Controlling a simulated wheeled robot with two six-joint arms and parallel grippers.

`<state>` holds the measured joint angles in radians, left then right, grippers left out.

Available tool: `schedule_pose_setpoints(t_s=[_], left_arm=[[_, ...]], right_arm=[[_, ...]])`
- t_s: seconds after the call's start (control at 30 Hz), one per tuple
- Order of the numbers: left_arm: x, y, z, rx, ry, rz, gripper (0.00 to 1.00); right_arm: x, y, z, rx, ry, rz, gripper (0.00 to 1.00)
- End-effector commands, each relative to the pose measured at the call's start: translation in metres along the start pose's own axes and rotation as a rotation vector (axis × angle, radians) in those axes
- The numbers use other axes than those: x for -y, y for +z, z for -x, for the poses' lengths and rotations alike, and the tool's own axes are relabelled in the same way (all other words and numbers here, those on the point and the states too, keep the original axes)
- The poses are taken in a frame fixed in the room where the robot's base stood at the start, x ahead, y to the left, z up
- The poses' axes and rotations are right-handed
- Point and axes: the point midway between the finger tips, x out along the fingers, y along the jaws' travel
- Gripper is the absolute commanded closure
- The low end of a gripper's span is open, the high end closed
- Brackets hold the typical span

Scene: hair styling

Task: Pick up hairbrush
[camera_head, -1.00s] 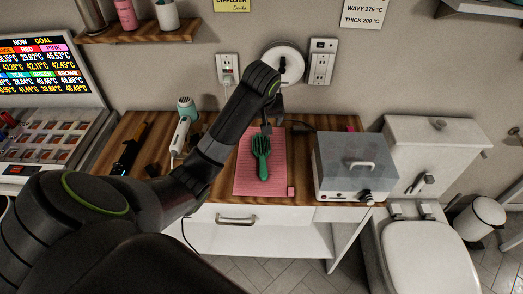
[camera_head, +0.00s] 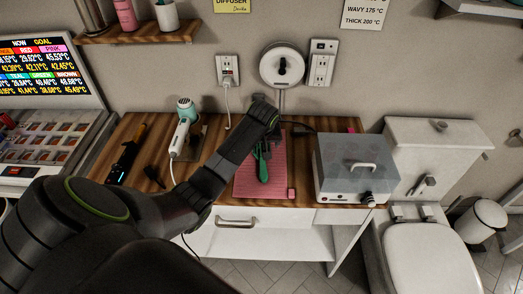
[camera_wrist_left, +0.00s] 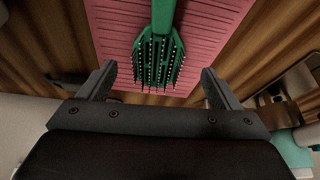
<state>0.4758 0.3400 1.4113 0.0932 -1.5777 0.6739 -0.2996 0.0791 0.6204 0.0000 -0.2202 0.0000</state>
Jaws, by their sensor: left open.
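The green hairbrush (camera_head: 263,172) lies on the pink ribbed mat (camera_head: 277,187) on the wooden counter. In the head view my left gripper (camera_head: 268,138) hangs over its bristle end and hides part of it. In the left wrist view the hairbrush (camera_wrist_left: 158,60) shows its dark bristles facing up. The open fingers of my left gripper (camera_wrist_left: 157,74) stand apart to either side of the bristle head, with nothing between them gripped. My right gripper is not in view.
A white and teal hair dryer (camera_head: 182,128) stands left of the mat. A clear-lidded box (camera_head: 355,168) stands close to its right. A dark styling tool (camera_head: 128,155) lies at the counter's left. A round wall holder (camera_head: 282,67) is behind.

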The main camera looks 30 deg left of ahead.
Motion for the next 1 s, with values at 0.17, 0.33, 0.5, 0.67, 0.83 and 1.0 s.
schedule_pose_setpoints(t_s=[0.17, 0.33, 0.5, 0.67, 0.83, 1.0], left_arm=[[-0.002, 0.003, -0.022, 0.002, -0.001, 0.0, 0.15], [-0.002, 0.003, -0.03, 0.0, 0.0, -0.001, 0.15], [-0.002, 0.003, -0.03, 0.0, 0.001, -0.001, 0.15], [-0.002, 0.003, -0.03, 0.0, 0.001, -0.001, 0.31], [-0.002, 0.003, -0.03, 0.0, 0.001, -0.001, 0.53], [-0.002, 0.003, -0.03, 0.0, 0.001, -0.001, 0.64]], right_arm=[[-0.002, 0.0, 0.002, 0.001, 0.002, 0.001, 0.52], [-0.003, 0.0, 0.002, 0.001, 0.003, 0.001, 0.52], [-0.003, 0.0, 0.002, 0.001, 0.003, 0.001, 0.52], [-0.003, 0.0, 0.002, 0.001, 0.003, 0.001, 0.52], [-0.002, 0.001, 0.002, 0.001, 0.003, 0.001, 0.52], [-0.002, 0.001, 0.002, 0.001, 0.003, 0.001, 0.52]])
